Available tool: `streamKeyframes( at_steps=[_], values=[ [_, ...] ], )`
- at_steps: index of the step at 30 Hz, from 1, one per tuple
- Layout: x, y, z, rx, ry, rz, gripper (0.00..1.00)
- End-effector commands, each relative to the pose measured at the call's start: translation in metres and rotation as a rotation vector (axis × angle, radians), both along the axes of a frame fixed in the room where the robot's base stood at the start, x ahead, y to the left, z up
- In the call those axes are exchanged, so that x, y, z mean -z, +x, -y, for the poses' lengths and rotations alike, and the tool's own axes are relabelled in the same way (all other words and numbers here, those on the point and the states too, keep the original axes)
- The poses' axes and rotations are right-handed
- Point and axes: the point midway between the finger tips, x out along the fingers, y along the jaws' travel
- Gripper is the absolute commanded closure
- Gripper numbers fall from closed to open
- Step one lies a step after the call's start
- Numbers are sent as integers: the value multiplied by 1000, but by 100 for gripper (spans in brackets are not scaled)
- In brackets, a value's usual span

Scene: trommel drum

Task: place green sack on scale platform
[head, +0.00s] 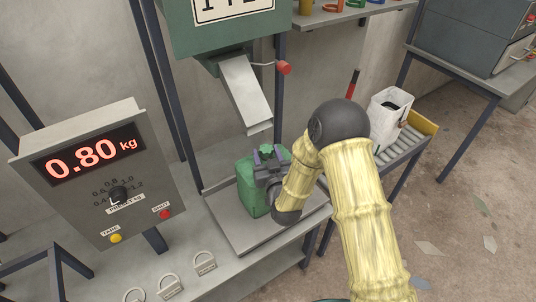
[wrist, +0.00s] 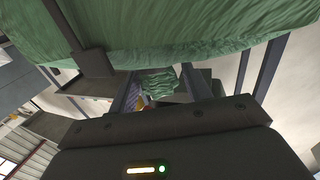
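The green sack (head: 248,183) stands on the grey scale platform (head: 232,238) under the chute, and looks upright. My gripper (head: 269,157) is at the sack's upper right side, its two fingers apart with green cloth between them. In the wrist view the sack's green cloth (wrist: 190,35) fills the top. A small green tuft (wrist: 160,82) shows between the fingers. Whether the fingers press on it is not clear. The sack's right side is partly hidden by my gripper. The scale display (head: 92,151) reads 0.80 kg.
A metal chute (head: 245,93) with a red-knobbed lever (head: 284,68) hangs just above the sack. Several weights (head: 204,262) lie on the bench front. A white container (head: 389,109) stands on a roller conveyor (head: 398,146) at the right. A blue-grey cabinet (head: 470,35) stands far right.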

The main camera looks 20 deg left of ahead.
Motion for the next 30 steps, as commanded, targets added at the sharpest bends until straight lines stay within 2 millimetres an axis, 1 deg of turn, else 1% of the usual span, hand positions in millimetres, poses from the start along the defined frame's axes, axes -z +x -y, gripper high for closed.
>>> streamKeyframes(
  at_steps=[8,12,14,20,30],
  values=[
    [0,0,-1,-1,0,0,46],
    [-4,1,2,3,0,0,46],
    [-1,-3,4,3,-1,-2,46],
    [0,-28,19,2,-2,-3,46],
    [0,-80,49,2,-2,-3,46]
  ],
)
